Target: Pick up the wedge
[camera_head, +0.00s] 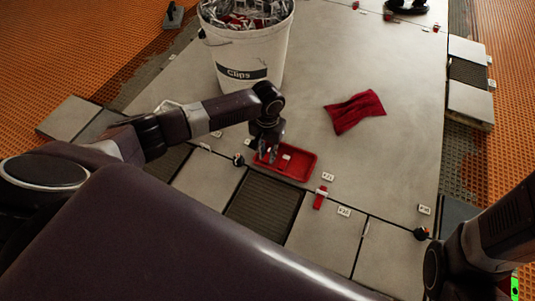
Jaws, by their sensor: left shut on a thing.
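My left gripper (267,154) points down at the left end of a shallow red tray (302,174). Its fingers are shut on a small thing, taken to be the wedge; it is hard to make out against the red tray. A small pale mark or piece shows inside the tray. Another red wedge-like piece (320,199) sits at a tile joint to the right of the tray, apart from the gripper. My right arm shows at the lower right, but its gripper is not in view.
A white bucket (247,72) marked "Clips" stands behind the tray. A crumpled red cloth (354,112) lies on the pale tiles. A dark ribbed gap (264,205) lies in front of the tray. Small numbered tags and black-and-red pieces dot the joints. Bare tile is free around the cloth.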

